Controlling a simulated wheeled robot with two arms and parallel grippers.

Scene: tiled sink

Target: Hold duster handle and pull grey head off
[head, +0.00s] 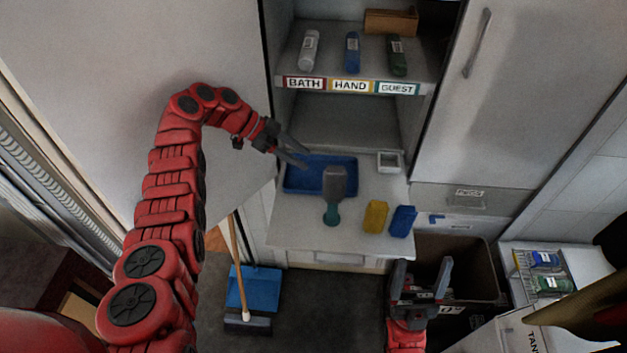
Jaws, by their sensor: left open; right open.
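The duster lies on the pale counter, with its grey head (334,181) toward the back and its teal handle (332,214) toward the front edge. The head and handle are joined. My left gripper (306,156) is open and empty, over the blue tray to the upper left of the grey head and apart from it. My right gripper (421,268) is open and empty, low in front of the counter, to the lower right of the duster.
A dark bin (470,262) is behind my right gripper.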

